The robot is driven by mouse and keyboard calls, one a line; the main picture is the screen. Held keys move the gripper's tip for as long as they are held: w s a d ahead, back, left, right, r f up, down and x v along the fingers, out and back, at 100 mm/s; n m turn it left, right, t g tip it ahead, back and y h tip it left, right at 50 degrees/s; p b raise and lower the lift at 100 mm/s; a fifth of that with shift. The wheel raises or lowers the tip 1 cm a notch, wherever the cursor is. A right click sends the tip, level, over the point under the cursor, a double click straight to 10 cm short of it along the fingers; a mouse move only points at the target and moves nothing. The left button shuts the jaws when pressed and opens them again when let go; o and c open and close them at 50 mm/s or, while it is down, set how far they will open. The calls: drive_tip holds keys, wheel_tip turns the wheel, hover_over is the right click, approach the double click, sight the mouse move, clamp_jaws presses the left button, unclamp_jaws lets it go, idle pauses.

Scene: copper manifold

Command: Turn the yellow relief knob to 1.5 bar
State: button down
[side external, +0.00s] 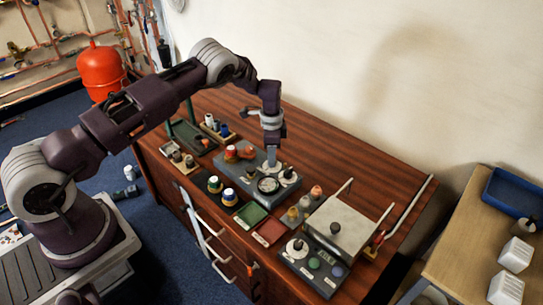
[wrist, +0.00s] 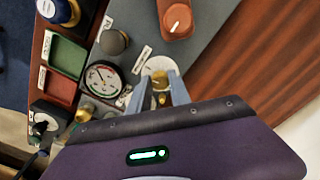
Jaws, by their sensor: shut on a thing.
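The yellow relief knob (wrist: 160,83) stands on a round white dial (wrist: 157,64) on the grey manifold panel (wrist: 135,18). My gripper (wrist: 161,97) is shut on it, with one pale blue-grey finger on either side. The fingers and my wrist hide part of the knob and the dial's near side, and the dial's marks are too small to read. In the side external view my gripper (side external: 270,165) points down at the panel, and I cannot make out the knob clearly there. A round pressure gauge (wrist: 103,78) with a white face sits beside the dial; its reading is not legible.
A red-orange knob (wrist: 177,21) and a dark grey knob (wrist: 114,42) are on the same panel. Green (side external: 250,215) and red (side external: 269,233) trays lie in front. A grey box with handles (side external: 345,225) stands to the right.

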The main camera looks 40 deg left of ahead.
drive_tip(key=n, duration=1.2)
drive_tip(key=shift+d+n, duration=0.1)
drive_tip(key=shift+n, duration=0.2)
drive_tip(key=n, duration=0.5)
drive_tip(key=shift+n, duration=0.3)
drive_tip(key=n, duration=0.5)
drive_tip(key=shift+w+r+n, duration=0.1)
drive_tip(key=shift+n, duration=0.6)
drive_tip(key=c, duration=1.2)
unclamp_jaws()
